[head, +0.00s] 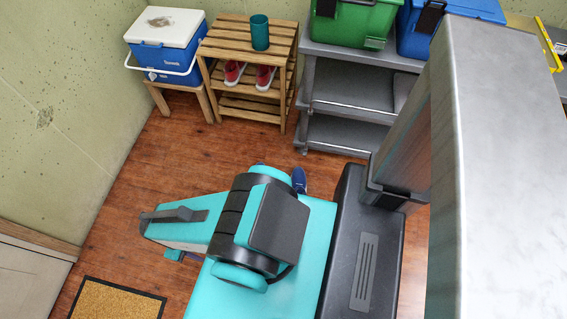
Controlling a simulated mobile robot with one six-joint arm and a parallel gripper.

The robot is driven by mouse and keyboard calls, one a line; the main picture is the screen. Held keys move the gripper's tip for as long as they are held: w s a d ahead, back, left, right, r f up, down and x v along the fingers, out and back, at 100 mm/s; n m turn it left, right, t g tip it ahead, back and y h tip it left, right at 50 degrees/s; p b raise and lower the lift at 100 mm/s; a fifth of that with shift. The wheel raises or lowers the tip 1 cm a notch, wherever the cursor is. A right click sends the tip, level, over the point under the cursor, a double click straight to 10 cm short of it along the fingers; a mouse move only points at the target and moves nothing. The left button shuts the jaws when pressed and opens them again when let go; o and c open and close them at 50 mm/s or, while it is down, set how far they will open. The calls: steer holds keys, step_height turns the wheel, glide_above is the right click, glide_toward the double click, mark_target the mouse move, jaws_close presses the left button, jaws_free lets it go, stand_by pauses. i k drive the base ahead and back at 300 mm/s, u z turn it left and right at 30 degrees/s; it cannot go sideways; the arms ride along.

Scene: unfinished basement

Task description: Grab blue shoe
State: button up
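A blue shoe (299,180) is on the wooden floor just beyond my teal arm. Only part of it shows; my arm's black joint and teal body hide the rest. A small dark blue bit shows just left of it at the arm's edge, too little to tell what it is. Another bluish bit shows under the left end of my arm, also unclear. My arm is folded over my base, and I cannot make out the gripper's fingers in the head view.
A slatted wooden rack (245,55) holds red shoes (265,78) and a teal cup (259,32). A blue-white cooler (165,45) sits on a wooden stool (182,96). A grey shelf (335,103) carries a green bin (355,22). A doormat (118,301) lies front left. Floor between is clear.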

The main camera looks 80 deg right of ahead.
mark_target(299, 178)
steer(key=u, duration=0.25)
steer(key=k, duration=0.5)
steer(key=z, duration=1.45)
steer(key=k, duration=0.2)
steer(key=z, duration=2.55)
